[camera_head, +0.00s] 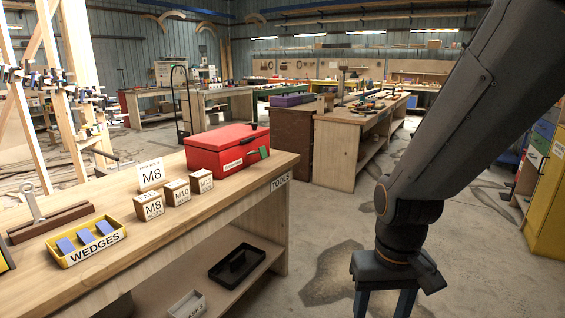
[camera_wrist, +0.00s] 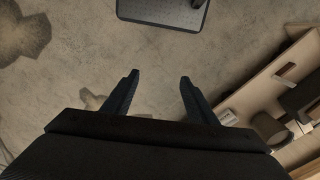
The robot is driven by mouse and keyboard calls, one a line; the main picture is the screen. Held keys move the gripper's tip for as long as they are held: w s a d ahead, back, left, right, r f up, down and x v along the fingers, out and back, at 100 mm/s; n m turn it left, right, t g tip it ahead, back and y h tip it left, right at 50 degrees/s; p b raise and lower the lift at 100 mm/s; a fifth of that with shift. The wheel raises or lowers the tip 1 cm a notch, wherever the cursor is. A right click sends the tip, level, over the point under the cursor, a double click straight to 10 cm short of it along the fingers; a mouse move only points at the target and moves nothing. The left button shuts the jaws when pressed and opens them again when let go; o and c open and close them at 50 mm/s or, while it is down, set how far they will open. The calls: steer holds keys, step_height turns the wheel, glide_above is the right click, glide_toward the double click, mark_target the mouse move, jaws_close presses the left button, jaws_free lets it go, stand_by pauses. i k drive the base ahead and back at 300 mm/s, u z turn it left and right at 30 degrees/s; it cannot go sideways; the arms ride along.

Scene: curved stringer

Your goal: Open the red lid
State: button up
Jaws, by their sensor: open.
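A red box with a red lid (camera_head: 222,136) stands on the far right part of the wooden workbench in the head view. The lid appears down on the box. A dark knob stands on its right side, and a small green patch sits at the box's right front corner. My gripper (camera_head: 386,304) hangs pointing down over the floor, right of the bench and apart from the box. Its lower end is cut off by the picture's edge. In the wrist view my gripper (camera_wrist: 158,80) shows two spread fingers with only floor between them. The red lid does not show there.
The workbench (camera_head: 235,198) also bears small M8, M10 and M12 boxes (camera_head: 175,192), a yellow WEDGES tray (camera_head: 87,243) and a wood-and-metal tool (camera_head: 45,220). A black tray (camera_head: 237,266) lies on its lower shelf. Another bench (camera_head: 338,150) stands behind. Open floor lies between.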

mark_target(221, 139)
steer(key=u, duration=0.45)
steer(key=i, duration=1.55)
steer(key=z, duration=0.45)
steer(key=i, duration=0.8)
steer(key=z, duration=0.35)
